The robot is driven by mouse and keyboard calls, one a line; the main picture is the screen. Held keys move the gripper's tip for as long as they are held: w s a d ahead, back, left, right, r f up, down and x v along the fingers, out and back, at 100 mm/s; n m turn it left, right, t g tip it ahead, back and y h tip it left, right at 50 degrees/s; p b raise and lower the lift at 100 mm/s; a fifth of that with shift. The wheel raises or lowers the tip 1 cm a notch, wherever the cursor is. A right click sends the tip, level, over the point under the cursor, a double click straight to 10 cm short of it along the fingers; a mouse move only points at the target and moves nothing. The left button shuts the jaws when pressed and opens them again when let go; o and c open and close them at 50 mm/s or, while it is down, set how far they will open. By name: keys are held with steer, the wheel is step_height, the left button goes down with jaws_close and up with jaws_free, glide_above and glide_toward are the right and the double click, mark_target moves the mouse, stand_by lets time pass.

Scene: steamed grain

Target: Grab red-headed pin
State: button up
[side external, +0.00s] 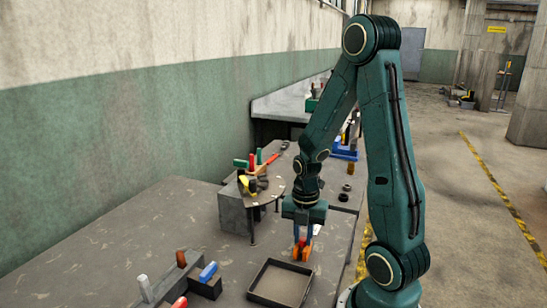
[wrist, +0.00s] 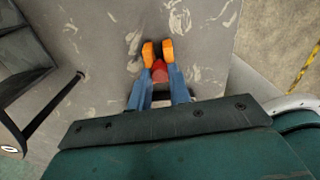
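The red head of the red-headed pin (wrist: 159,72) sits between the blue fingers of my gripper (wrist: 158,51), just behind the orange fingertips. The fingertips are close together with a narrow gap, and the fingers appear to press on both sides of the head. In the side external view my gripper (side external: 302,252) points down over the bench behind the tray, with a bit of red (side external: 302,238) between its fingers. The rest of the pin is hidden by the fingers.
An empty dark tray (side external: 250,295) lies in front of my gripper. Pins with white (side external: 143,284), brown (side external: 181,258), blue (side external: 208,271) and red (side external: 180,302) heads stand at lower left. A small raised round table (side external: 272,188) with tools stands behind left.

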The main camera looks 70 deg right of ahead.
mark_target(303, 238)
jaws_close()
steer(key=shift+r, duration=0.2)
step_height(303, 238, up, 20)
steer(key=shift+f, duration=0.15)
stand_by(0.6)
stand_by(0.5)
